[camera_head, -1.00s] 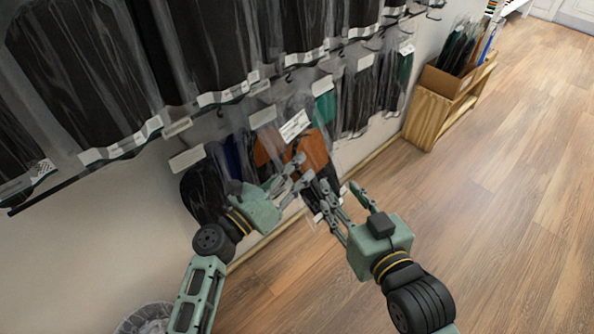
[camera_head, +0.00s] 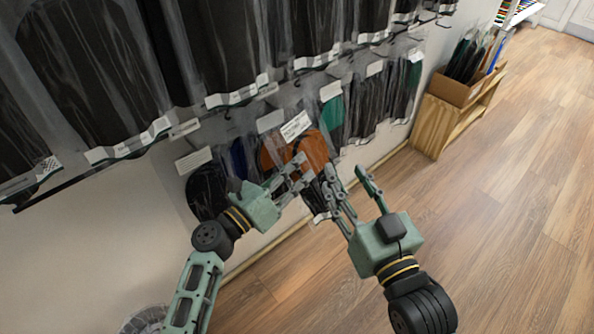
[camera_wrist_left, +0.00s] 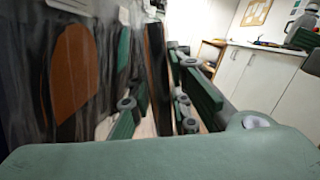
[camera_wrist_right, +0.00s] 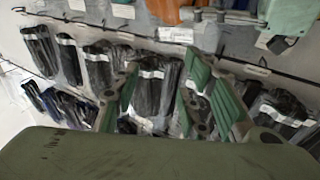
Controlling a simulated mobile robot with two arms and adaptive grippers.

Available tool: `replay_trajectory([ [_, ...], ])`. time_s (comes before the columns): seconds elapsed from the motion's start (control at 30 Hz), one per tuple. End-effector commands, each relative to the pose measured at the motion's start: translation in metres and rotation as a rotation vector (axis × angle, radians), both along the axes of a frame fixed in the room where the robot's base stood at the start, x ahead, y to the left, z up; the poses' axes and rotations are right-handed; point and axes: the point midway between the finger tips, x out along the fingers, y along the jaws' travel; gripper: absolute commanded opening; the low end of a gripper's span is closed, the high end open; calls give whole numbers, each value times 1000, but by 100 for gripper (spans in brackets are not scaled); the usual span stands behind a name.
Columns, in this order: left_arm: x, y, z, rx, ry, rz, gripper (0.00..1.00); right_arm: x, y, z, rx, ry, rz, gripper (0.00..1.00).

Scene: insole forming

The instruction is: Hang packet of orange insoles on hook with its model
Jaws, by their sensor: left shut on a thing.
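My left gripper (camera_head: 303,176) is shut on a clear packet of orange insoles (camera_head: 314,149) with a white label at its top. The packet is at the lower hook row, and its lower part is partly hidden by the fingers. In the left wrist view it shows edge-on between the fingers (camera_wrist_left: 156,75). Another orange packet (camera_head: 270,155) hangs just left of it in the head view; it shows face-on in the left wrist view (camera_wrist_left: 73,72). The hook tip by the held packet is not clear. My right gripper (camera_head: 352,178) is open and empty, right of the held packet.
Blue (camera_head: 238,158) and black packets (camera_head: 205,190) hang to the left, a green packet (camera_head: 332,112) and several dark ones to the right. Large dark packets (camera_head: 215,50) hang above. A wooden stand (camera_head: 437,125) with a box is at right. The floor is clear.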

Motion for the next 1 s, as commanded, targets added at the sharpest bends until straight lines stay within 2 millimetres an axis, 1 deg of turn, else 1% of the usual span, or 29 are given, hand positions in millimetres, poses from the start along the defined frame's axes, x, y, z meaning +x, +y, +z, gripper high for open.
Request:
replay_trajectory([
  [0.47,8,6,0,-1,-2,0,0,-2,2,20,30,-107,6,40],
  [1.0,17,13,-1,-1,-1,0,0,-7,4,48,64,-244,13,40],
])
